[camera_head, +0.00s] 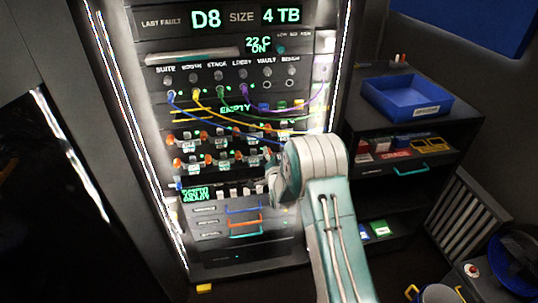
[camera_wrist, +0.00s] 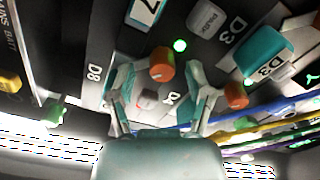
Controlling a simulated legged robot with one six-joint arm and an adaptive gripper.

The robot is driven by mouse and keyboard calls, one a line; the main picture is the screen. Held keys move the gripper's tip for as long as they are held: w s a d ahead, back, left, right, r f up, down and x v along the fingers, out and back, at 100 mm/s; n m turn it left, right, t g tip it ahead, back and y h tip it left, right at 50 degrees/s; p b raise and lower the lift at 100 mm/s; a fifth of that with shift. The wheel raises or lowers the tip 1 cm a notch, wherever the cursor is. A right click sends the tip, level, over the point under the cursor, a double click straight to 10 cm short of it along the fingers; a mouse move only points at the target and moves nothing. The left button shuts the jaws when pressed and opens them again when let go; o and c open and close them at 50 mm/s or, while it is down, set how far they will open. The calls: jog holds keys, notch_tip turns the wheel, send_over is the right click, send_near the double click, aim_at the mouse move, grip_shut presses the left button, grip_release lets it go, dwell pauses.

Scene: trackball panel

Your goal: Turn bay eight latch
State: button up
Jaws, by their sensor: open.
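In the wrist view my gripper (camera_wrist: 165,92) is open, with one finger on each side of an orange latch knob (camera_wrist: 162,65). I cannot tell whether either finger touches it. The knob lies between the D8 label (camera_wrist: 93,73) and the D4 label (camera_wrist: 173,98), and appears to be the bay eight latch. A second orange knob (camera_wrist: 236,95) is at the tip of the right finger, outside the jaws. In the head view my arm covers the right end of the two latch rows, so bay eight is hidden there.
Blue, yellow, green and purple cables (camera_head: 218,136) hang across the panel just above the latch rows; they also pass close on the right in the wrist view (camera_wrist: 270,125). Colored drawer handles (camera_head: 243,210) are below. A blue bin (camera_head: 408,98) sits on the side shelf.

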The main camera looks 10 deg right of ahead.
jog(key=shift+w, duration=0.5)
grip_shut()
